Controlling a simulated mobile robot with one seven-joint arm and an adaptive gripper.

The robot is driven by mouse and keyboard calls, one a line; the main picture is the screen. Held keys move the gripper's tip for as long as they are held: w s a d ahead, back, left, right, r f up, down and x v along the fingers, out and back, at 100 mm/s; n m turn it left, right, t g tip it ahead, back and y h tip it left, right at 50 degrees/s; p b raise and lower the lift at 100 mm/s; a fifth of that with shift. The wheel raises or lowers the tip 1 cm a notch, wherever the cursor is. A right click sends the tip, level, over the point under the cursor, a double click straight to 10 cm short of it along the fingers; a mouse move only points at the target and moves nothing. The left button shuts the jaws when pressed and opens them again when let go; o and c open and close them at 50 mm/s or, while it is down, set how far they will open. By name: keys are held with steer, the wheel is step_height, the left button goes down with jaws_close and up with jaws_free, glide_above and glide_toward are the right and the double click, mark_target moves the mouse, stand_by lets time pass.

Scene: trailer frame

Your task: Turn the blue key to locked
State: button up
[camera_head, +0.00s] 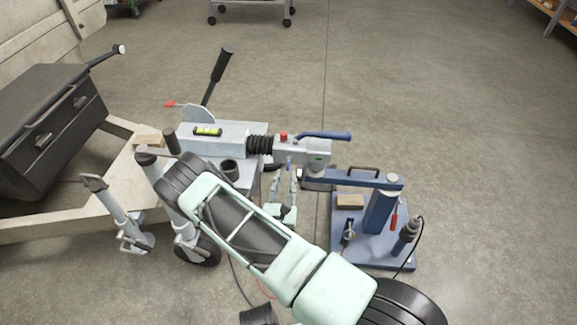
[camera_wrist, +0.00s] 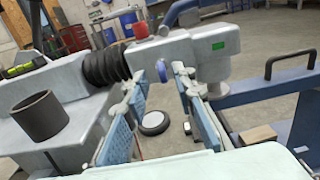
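The blue key (camera_wrist: 161,71) shows as a small blue oval on the side of the grey coupling head (camera_wrist: 215,58), below a red knob. In the head view a small blue spot, likely the key (camera_head: 289,161), sits under the coupling head (camera_head: 312,151). My gripper (camera_wrist: 153,88) is open, with its blue-padded fingers apart. In the wrist view the key appears between the fingertips, with clear space on both sides. I cannot tell how far ahead of the tips it is. My gripper (camera_head: 284,188) points up at the coupling in the head view. The key's lock marking is not readable.
A blue-handled lever (camera_head: 325,136) tops the coupling. A blue stand (camera_head: 383,210) with tools is to the right.

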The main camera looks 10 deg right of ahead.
mark_target(288, 166)
steer(key=b+x, duration=0.1)
steer(key=x, duration=0.5)
steer(key=shift+w+d, duration=0.1)
steer(key=shift+w, duration=0.2)
jaws_close()
